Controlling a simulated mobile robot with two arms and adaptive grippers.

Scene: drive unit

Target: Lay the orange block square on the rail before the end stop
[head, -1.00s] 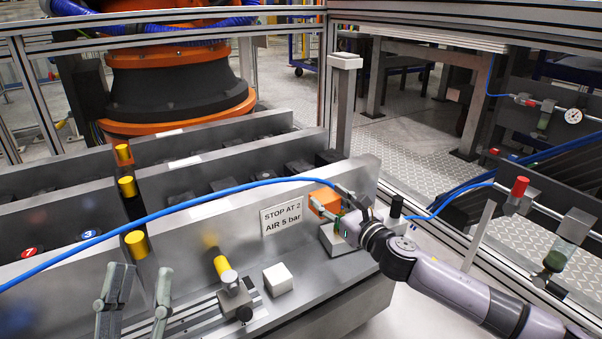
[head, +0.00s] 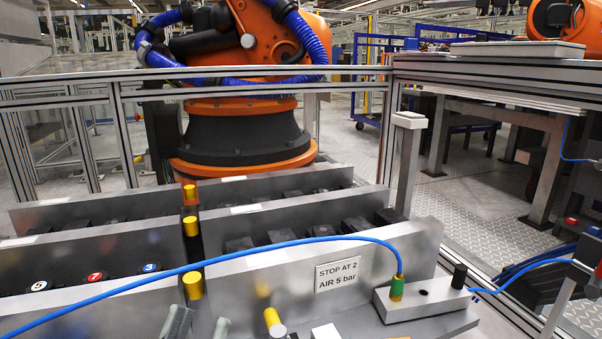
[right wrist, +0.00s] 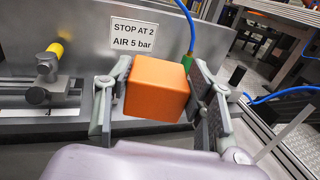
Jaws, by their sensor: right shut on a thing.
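The orange block (right wrist: 157,88) is between the fingers of my right gripper (right wrist: 155,92) in the right wrist view. The gripper is shut on it, one finger at each side, and the block looks slightly tilted. Behind it to the left is the metal rail (right wrist: 40,112), with a yellow-knobbed clamp-like part (right wrist: 52,75) that may be the end stop. In the head view that yellow knob (head: 274,322) shows at the bottom edge; the rail is cut off. My left gripper (head: 196,326) is at the bottom edge, fingers apart, with nothing visible between them.
A grey block with a green fitting (head: 397,290) and blue hose stands at right. A sign (head: 337,274) is on the metal wall. Yellow-capped posts (head: 192,285) rise near my left gripper.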

